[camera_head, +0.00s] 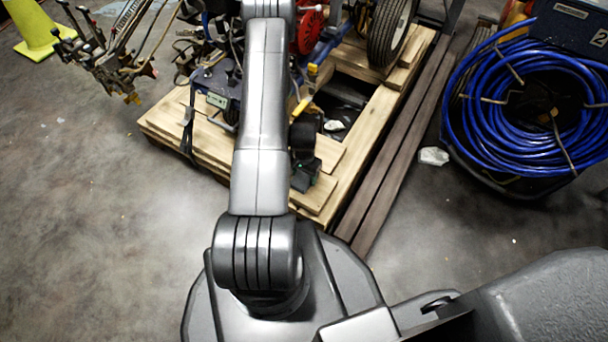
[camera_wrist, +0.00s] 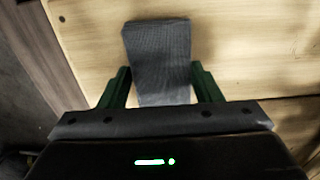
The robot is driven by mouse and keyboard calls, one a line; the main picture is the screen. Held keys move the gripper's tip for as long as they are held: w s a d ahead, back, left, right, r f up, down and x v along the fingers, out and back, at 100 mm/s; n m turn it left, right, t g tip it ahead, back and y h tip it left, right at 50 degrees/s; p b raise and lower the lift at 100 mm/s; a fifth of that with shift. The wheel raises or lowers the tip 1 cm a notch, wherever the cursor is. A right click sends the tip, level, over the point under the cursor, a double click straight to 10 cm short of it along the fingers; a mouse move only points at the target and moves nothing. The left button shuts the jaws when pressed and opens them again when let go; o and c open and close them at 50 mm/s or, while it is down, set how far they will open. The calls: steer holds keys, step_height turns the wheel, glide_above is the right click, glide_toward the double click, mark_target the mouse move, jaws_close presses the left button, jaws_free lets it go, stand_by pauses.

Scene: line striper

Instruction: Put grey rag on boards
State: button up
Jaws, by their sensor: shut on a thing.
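The grey rag (camera_wrist: 160,55) is a dark, woven-looking folded piece in the wrist view. It sits between the two green fingers of my gripper (camera_wrist: 160,86), which is shut on it. Its far end sticks out beyond the fingertips. Pale wooden boards (camera_wrist: 245,45) lie beneath it; I cannot tell whether the rag touches them. In the head view my gripper (camera_head: 304,178) is low over the near corner of the boards (camera_head: 343,185), partly behind my arm. The rag cannot be made out there.
The line striper with its black wheel (camera_head: 388,35) and red part (camera_head: 308,30) stands on the boards behind my gripper. Dark beams (camera_head: 395,150) run along their right side. A blue hose coil (camera_head: 470,110) stands right. A yellow cone (camera_head: 33,30) is far left. Left floor is clear.

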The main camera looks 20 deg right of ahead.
mark_target(304, 176)
steer(key=o, duration=1)
steer(key=shift+f, duration=0.1)
steer(key=shift+c, duration=0.2)
step_height(304, 176, up, 12)
steer(key=p, duration=0.4)
steer(key=shift+r, duration=0.2)
